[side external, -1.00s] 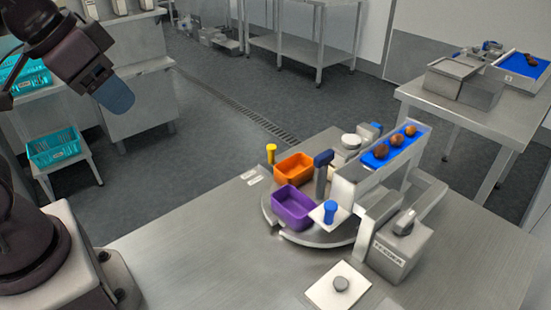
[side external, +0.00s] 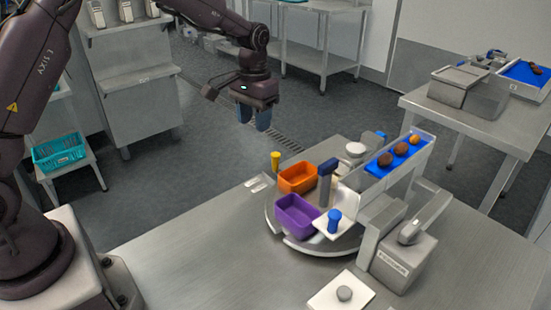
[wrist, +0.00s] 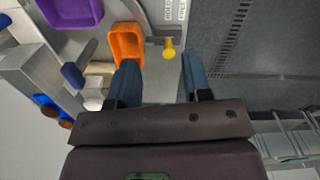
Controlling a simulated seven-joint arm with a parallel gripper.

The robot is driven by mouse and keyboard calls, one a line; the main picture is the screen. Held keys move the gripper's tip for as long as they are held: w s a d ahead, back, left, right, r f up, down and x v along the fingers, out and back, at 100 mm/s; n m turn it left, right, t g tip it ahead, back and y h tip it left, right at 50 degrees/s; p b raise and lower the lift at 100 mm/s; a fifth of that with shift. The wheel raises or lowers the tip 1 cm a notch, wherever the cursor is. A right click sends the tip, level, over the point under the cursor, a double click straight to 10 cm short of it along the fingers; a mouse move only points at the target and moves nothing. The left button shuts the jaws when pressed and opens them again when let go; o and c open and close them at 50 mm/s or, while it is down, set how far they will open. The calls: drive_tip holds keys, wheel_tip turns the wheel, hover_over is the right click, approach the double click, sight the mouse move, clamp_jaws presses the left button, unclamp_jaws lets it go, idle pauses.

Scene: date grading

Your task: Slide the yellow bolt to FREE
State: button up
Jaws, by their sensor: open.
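The yellow bolt (side external: 275,161) is a small upright knob at the far left edge of the steel table, beside the orange bin. It also shows in the wrist view (wrist: 169,48), ahead of my fingertips and between their lines. Two small white label plates (wrist: 174,10) lie beside it; their lettering is too small to read surely. My gripper (side external: 254,117) points down, open and empty, above and a little left of the bolt in the side view. Its two blue fingers (wrist: 160,72) are apart and do not touch the bolt.
An orange bin (side external: 298,178) and a purple bin (side external: 297,216) sit on the round turntable (side external: 318,247). A dark blue-topped post (side external: 326,178) and a chute (side external: 397,160) with several dates stand to the right. The front left of the table (side external: 190,255) is clear.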

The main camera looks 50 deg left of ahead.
hover_over(275, 154)
drive_tip(key=s, duration=0.3)
wheel_tip(275, 154, down, 4)
drive_tip(key=f, duration=0.1)
drive_tip(key=shift+w+r+n, duration=0.5)
drive_tip(key=shift+w+r, duration=0.35)
drive_tip(key=shift+w, duration=0.7)
wheel_tip(275, 154, down, 12)
drive_tip(key=shift+f, duration=0.1)
